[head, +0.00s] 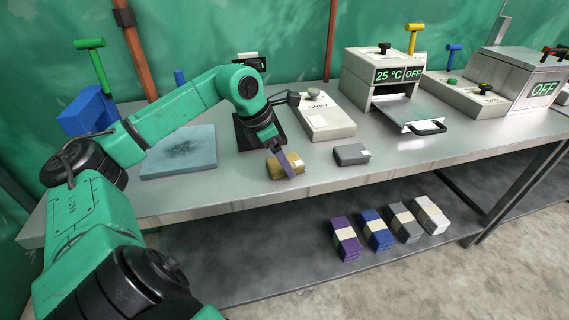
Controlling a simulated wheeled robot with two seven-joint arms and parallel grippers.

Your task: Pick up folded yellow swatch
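The folded yellow swatch (275,168), mustard coloured with a pale label, lies on the grey metal table (225,190) near its front edge. My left arm reaches in from the left, and its gripper (287,161) points down at the swatch. One greyish-purple finger crosses in front of the swatch's right part and covers some of it. The other finger is not clearly visible, so I cannot tell whether the gripper is open or shut on the swatch. The swatch appears to rest on the table. My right gripper is not in view.
A grey folded swatch (351,154) lies just to the right. Behind are a pale box (325,122) and a 25 °C machine (381,70) with a handled tray (408,113). A blue-grey slab (178,155) lies left. Several banded stacks sit on the lower shelf (285,262).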

